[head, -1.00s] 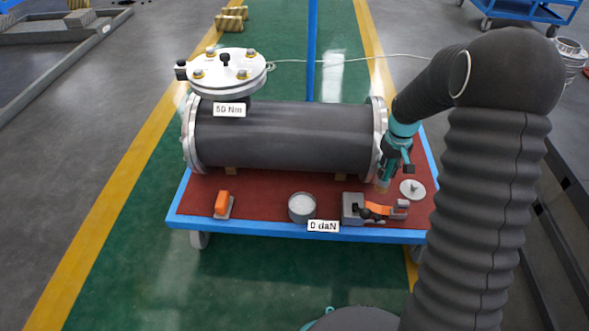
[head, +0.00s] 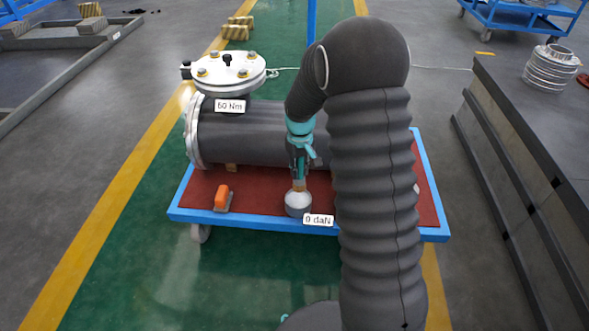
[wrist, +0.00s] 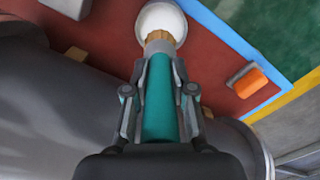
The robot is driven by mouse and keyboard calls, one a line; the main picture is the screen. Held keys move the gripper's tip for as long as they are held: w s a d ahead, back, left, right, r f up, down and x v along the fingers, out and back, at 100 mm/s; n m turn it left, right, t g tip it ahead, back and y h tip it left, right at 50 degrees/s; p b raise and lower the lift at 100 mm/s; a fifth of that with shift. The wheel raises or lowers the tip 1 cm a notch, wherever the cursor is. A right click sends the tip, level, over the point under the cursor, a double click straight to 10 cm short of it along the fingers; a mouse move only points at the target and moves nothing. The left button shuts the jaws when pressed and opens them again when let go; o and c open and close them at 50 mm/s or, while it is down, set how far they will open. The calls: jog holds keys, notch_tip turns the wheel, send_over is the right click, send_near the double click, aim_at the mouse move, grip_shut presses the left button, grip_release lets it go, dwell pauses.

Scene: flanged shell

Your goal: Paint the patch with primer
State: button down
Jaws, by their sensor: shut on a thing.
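My gripper (head: 299,160) is shut on a brush with a teal handle and tan bristles; it shows closely in the wrist view (wrist: 158,120). The bristles point down at a small grey pot (head: 298,207) of white primer near the cart's front edge. In the wrist view the bristle tip overlaps the white primer (wrist: 165,17); I cannot tell how deep it is. The dark flanged shell (head: 250,135) lies just behind my gripper, its right part hidden by my arm. I cannot make out a patch on it.
The red-topped cart with a blue rim (head: 250,223) carries everything. An orange-and-grey tool (head: 222,199) lies left of the pot. A bolted round cover (head: 228,72) sits on the shell's left end. My arm hides most of the cart's right side. A dark bench (head: 530,120) stands at right.

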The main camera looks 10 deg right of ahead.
aim_at(299, 183)
jog(key=shift+a+f+b, duration=0.1)
jog(key=shift+f+b, duration=1.45)
jog(key=shift+f, duration=1.05)
jog(key=shift+f+b, duration=0.35)
jog(key=shift+f, duration=0.25)
jog(key=shift+r, duration=0.1)
jog(key=shift+r+p, duration=2.35)
jog(key=shift+r, duration=1.1)
jog(key=shift+w, duration=0.1)
